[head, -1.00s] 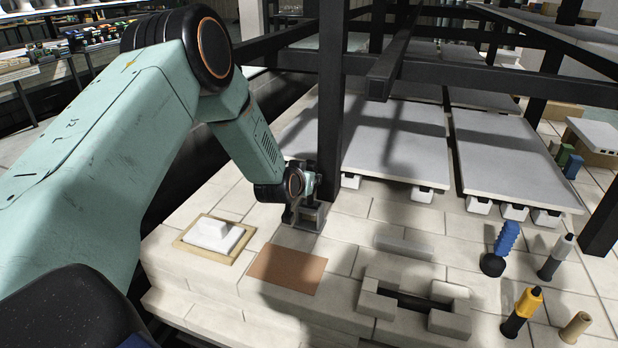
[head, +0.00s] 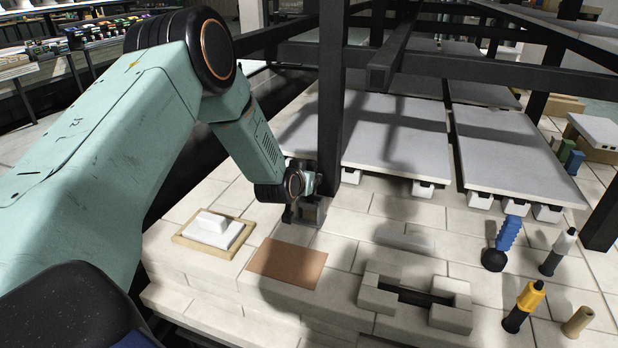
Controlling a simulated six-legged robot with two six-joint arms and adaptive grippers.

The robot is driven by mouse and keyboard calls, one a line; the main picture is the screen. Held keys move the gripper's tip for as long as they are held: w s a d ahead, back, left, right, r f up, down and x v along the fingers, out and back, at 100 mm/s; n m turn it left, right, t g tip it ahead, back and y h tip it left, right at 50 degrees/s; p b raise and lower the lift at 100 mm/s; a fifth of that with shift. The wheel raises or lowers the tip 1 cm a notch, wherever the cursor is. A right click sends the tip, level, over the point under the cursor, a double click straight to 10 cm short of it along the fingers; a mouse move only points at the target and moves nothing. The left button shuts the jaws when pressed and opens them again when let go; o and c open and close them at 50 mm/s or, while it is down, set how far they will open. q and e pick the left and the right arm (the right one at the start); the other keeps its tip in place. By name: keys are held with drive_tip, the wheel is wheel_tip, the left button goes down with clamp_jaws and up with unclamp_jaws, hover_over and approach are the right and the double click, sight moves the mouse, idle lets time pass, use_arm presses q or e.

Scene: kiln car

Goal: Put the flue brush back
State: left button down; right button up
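I cannot tell for sure which thing is the flue brush. A blue ribbed handle with a round black end (head: 507,235) stands tilted on the brick deck at the right, and may be it. My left gripper (head: 304,213) is low beside the foot of the dark post, at a small dark grey block or holder (head: 314,211). The wrist hides much of the fingers, so I cannot tell whether they are open or hold anything. The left gripper is far to the left of the blue handle. My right gripper is not in view.
A yellow-and-black tool (head: 525,305), a grey-and-black tool (head: 559,251) and a tan cylinder (head: 578,321) stand at the right. A brick-sided slot (head: 452,317), copper-brown plate (head: 288,263) and wood-framed white block (head: 183,237) are in front. The dark post (head: 331,100) rises beside my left gripper.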

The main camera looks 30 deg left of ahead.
use_arm(q)
drive_tip(key=c, duration=1)
unclamp_jaws()
drive_tip(key=shift+p+v, duration=3.7)
drive_tip(key=shift+v, duration=0.3)
drive_tip(key=v, duration=1.2)
